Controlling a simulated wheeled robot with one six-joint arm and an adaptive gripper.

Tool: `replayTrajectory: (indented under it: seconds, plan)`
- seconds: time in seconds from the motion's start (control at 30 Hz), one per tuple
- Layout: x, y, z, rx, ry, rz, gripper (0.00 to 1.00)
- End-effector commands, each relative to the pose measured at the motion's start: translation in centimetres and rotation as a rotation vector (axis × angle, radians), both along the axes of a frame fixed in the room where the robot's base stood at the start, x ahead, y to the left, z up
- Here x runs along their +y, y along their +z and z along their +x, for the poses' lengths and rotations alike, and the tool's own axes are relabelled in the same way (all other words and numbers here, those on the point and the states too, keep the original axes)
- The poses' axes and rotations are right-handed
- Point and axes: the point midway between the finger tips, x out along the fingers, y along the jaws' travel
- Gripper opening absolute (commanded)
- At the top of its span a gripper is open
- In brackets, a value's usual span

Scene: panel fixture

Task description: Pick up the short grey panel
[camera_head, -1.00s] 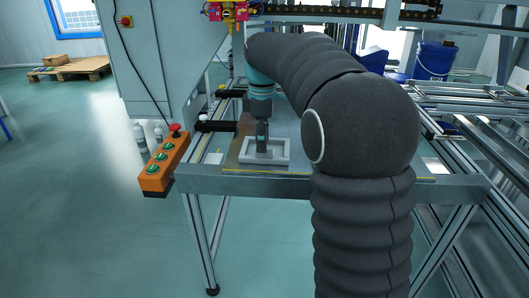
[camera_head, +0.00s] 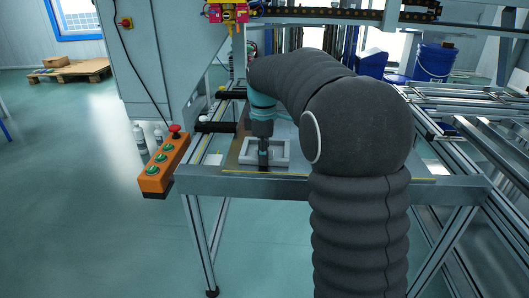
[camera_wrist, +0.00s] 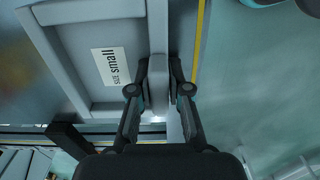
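The short grey panel (camera_head: 284,163) is a shallow rectangular frame lying on the table near its front edge. In the wrist view, the panel (camera_wrist: 158,25) fills the upper left, with a raised rim and a white label (camera_wrist: 110,65) reading "SIS small". My gripper (camera_head: 264,160) points down at the panel's near side. The ends of the pads are partly hidden by the fingers.
The metal table edge (camera_head: 235,186) with a yellow line runs in front of the panel. An orange button box (camera_head: 163,165) sits at the table's left corner. Aluminium rails (camera_head: 490,150) lie to the right. A blue bucket (camera_head: 435,60) stands at the back right.

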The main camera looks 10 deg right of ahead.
Motion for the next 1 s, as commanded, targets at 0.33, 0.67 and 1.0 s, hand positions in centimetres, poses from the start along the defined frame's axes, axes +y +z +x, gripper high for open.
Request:
replayTrajectory:
  seconds: [0.33, 0.67, 1.0]
  plan:
    - [0.0, 0.2, 0.0, -0.001, 0.0, 0.0, 0.0]
    - [0.0, 4.4, 0.1, -0.005, 0.0, 0.0, 0.0]
    - [-7.4, 8.6, -1.5, -0.003, -0.005, 0.0, 0.0]
